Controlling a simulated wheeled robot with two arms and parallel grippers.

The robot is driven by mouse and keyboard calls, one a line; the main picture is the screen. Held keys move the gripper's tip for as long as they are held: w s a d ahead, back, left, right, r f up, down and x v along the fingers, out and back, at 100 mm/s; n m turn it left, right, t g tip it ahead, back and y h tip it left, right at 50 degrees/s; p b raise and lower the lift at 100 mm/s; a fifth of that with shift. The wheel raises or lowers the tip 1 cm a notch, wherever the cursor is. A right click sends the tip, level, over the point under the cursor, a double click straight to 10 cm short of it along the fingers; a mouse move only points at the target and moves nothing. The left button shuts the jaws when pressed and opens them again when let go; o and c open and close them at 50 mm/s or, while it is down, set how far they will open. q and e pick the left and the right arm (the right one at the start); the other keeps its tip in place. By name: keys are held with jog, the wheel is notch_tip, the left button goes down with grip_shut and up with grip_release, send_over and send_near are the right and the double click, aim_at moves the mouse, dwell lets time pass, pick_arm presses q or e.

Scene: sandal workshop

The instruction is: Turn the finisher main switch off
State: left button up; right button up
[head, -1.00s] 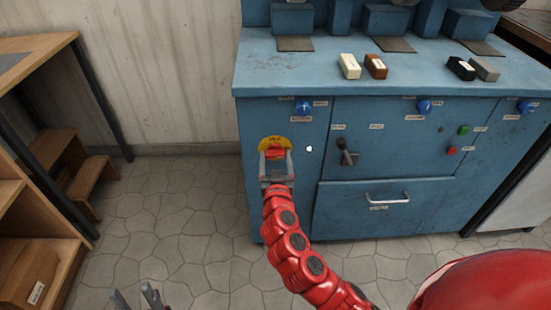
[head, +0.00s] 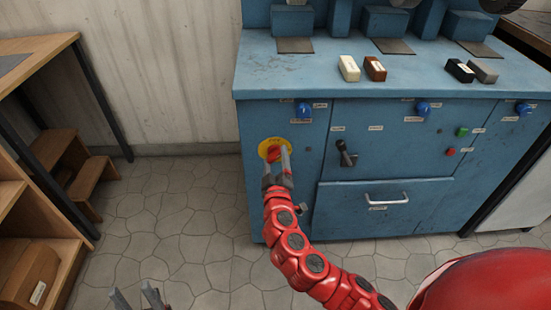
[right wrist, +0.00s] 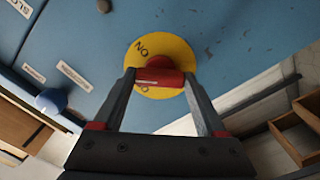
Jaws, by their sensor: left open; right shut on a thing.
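The finisher main switch is a red knob (head: 274,154) on a round yellow plate (head: 263,148), on the left front of the blue machine. My right gripper (head: 279,158) is shut on the knob, its fingers tilted in the head view. In the right wrist view the red knob (right wrist: 160,74) sits between the two fingers (right wrist: 160,82), with the yellow plate (right wrist: 172,48) behind it. ON lettering shows on the plate; other lettering is partly hidden. My left gripper (head: 135,298) is open and empty at the bottom left, only its fingertips in view.
The blue machine (head: 265,225) has blue knobs (head: 304,110), a black lever (head: 346,155), green (head: 461,132) and red buttons (head: 450,152), and a drawer handle (head: 387,200). Blocks lie on its top. A wooden shelf (head: 62,240) stands at left. The floor between is clear.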

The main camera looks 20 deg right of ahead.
jog(key=n+p, duration=0.1)
jog(key=n, duration=0.4)
jog(key=shift+a+r+n, duration=0.1)
jog(key=shift+n, duration=0.2)
jog(key=shift+n+p, duration=0.7)
jog(key=shift+n, duration=0.8)
jog(key=o, duration=1.3)
jog(key=p+v, duration=0.1)
jog(key=v, duration=1.6)
jog(key=shift+s, duration=0.25)
